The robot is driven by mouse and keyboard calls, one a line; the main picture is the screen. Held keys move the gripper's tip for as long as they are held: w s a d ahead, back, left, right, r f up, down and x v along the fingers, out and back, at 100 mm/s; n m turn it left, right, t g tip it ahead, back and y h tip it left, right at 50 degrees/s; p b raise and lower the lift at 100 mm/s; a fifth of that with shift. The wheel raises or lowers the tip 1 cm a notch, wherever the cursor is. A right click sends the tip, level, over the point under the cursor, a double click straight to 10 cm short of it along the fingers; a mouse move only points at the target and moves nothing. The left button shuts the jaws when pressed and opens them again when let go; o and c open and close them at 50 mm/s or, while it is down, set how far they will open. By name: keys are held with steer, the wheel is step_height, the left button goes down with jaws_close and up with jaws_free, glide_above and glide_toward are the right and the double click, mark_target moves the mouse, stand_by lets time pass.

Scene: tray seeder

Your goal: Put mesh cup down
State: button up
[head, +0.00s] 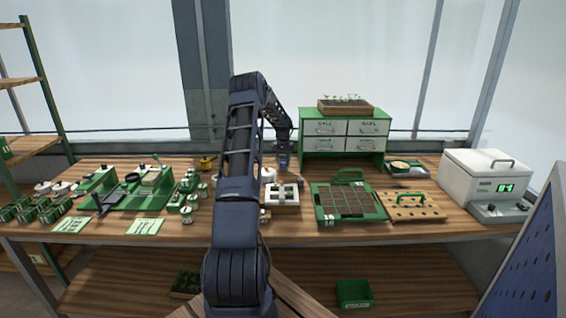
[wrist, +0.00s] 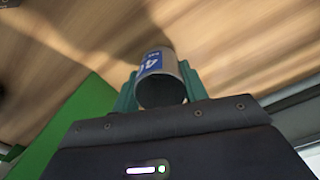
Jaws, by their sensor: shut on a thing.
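My gripper (wrist: 160,88) is shut on a small grey metal cup with a blue and white label, which I take to be the mesh cup (wrist: 163,92). The cup sits between the two green fingers, with its dark round opening facing the wrist camera. In the head view my gripper (head: 283,160) hangs over the back of the wooden bench, left of the green drawer cabinet. The cup is too small there to make out clearly. In the wrist view wood shows beyond the cup; whether the cup touches it I cannot tell.
The drawer cabinet (head: 343,137) stands close on the right, with a seedling box (head: 345,107) on top. A white block tray (head: 282,200) and a green gridded tray (head: 347,204) lie in front. A white machine (head: 486,183) stands at the right end.

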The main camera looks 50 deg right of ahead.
steer(key=o, duration=1)
steer(key=shift+f, duration=0.1)
